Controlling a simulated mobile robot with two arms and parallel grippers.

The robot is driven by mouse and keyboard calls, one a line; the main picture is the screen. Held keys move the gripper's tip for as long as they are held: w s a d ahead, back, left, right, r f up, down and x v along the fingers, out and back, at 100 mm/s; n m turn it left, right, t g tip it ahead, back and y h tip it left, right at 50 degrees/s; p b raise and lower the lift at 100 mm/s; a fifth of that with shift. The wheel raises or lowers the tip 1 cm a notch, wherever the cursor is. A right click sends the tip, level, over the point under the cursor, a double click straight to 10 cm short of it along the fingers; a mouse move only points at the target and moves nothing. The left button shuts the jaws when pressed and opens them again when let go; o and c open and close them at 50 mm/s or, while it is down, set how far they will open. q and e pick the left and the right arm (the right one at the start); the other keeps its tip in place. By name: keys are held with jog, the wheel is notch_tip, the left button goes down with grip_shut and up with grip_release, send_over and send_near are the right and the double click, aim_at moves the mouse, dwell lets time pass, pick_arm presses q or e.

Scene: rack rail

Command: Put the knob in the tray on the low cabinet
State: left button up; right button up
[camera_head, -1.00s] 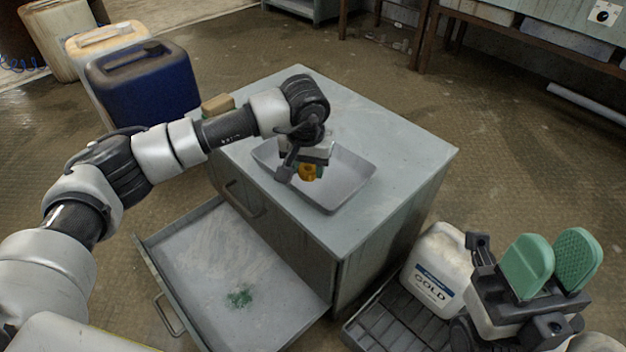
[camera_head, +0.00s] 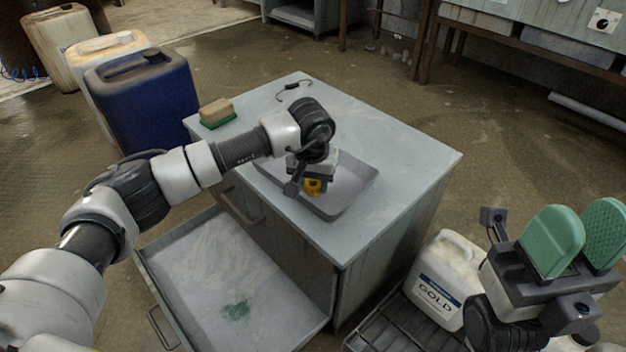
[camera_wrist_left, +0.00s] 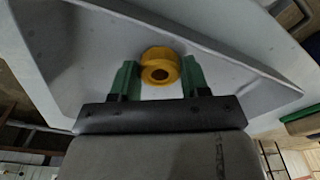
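The yellow knob (camera_head: 313,186) is inside the grey tray (camera_head: 338,212) on top of the low cabinet (camera_head: 410,180). My left gripper (camera_head: 314,184) points down into the tray. In the left wrist view the knob (camera_wrist_left: 160,66) sits between the green fingers of the left gripper (camera_wrist_left: 159,78), which touch it on both sides. I cannot tell whether the knob touches the tray floor. My right gripper (camera_head: 579,232) is open and empty, with its green pads up, at the right and away from the cabinet.
The cabinet's drawer (camera_head: 200,270) stands open with a green patch inside. A blue canister (camera_head: 145,100) stands at the left, a white GOLD jug (camera_head: 440,280) at the right.

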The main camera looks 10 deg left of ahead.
pick_arm(q)
jog(key=o, duration=0.4)
jog(key=shift+c, duration=0.2)
jog(key=shift+r, duration=0.1)
